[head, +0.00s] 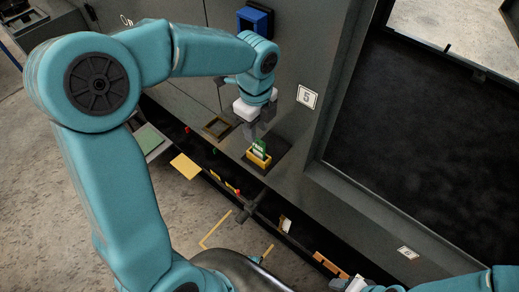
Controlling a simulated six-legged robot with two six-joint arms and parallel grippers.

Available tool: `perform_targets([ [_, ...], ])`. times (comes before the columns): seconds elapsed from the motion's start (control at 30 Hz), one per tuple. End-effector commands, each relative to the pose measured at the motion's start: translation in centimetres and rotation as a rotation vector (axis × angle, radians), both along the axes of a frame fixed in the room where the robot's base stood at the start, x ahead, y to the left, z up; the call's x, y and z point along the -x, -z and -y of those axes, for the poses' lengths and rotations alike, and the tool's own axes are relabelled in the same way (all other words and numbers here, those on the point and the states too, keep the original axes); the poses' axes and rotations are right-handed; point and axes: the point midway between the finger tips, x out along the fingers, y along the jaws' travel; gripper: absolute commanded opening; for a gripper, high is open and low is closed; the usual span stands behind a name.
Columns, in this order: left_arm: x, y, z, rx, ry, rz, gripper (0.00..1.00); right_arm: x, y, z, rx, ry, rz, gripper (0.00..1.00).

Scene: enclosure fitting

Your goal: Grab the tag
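A small green and white piece that looks like the tag (259,146) stands in a yellow holder (258,161) on the grey ledge. My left gripper (257,132) points down just above and slightly left of this piece. A small gap seems to separate the fingertips from it. The fingers are small and dark, and I cannot tell how far apart they are. Part of my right arm shows at the bottom right, with a whitish end (352,285) cut off by the picture edge; its fingers cannot be made out.
A blue box (255,20) and a plate marked 5 (307,97) are on the grey wall. A dark slot with small coloured pieces runs along the ledge front. A yellow card (186,166) sits lower left.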

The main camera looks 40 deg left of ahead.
Motion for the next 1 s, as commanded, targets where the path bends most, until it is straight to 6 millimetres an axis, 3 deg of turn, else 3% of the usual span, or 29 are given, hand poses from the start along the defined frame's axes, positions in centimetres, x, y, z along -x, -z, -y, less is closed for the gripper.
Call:
perform_targets([
  [0.17, -0.1, 1.4, 0.1, 0.001, 0.001, -0.002, 0.37, 0.0, 0.1, 0.0, 0.0, 0.0, 0.0, 0.58],
  [0.43, -0.4, 5.5, 0.5, 0.001, 0.0, -0.002, 0.37, 0.0, 0.4, 0.0, 0.0, 0.0, 0.0, 0.58],
  [0.73, -0.5, 6.2, 0.5, 0.001, 0.002, 0.001, 0.37, 0.0, 0.4, 0.0, 0.0, 0.0, 0.0, 0.58],
  [0.77, -0.5, 6.2, 0.5, 0.001, 0.002, 0.001, 0.34, 0.0, 0.4, 0.0, 0.0, 0.0, 0.0, 0.58],
  [0.87, -0.5, 6.2, 0.5, 0.001, 0.002, 0.0, 0.01, 0.0, 0.4, 0.0, 0.0, 0.0, 0.0, 0.58],
  [1.0, -0.5, 6.2, 0.5, 0.001, 0.002, 0.0, 0.0, 0.0, 0.4, 0.0, 0.0, 0.0, 0.0, 0.58],
])
